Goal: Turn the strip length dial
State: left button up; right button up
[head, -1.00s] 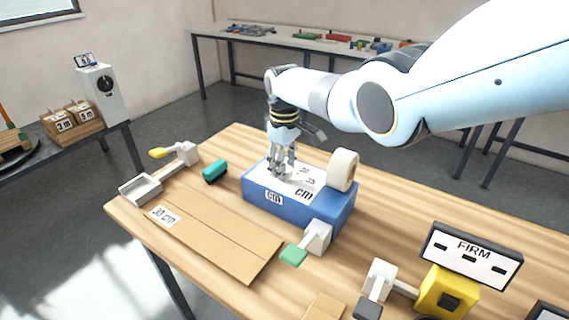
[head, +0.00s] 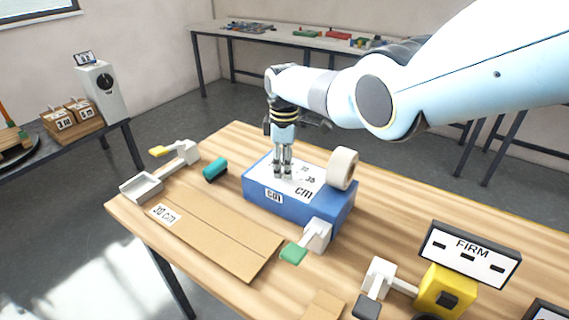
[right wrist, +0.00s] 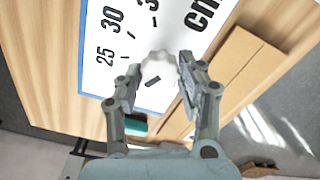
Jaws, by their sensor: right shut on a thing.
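The blue strip dispenser (head: 325,217) stands on the wooden table, with a white scale plate (head: 308,181) on top marked in cm. My right gripper (head: 283,176) points straight down over that plate. In the right wrist view its fingers (right wrist: 157,85) are shut on a pale, scalloped strip length dial (right wrist: 157,68), one finger on each side. The numbers 25 and 30 and a dark pointer mark show on the plate around the dial. In the head view the fingers hide the dial. My left gripper is not in view.
A tape roll (head: 342,168) stands on the dispenser's right end, close to my right gripper. A green-tipped lever (head: 306,243) is at its front. A cardboard piece (head: 215,232) labelled 30 cm lies at the left. A teal cylinder (head: 215,169) lies behind it.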

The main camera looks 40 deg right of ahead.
jog(key=shift+w+r, duration=0.1)
jog(key=o, duration=1.1)
jog(key=shift+o, duration=0.2)
notch_tip(320, 180, up, 12)
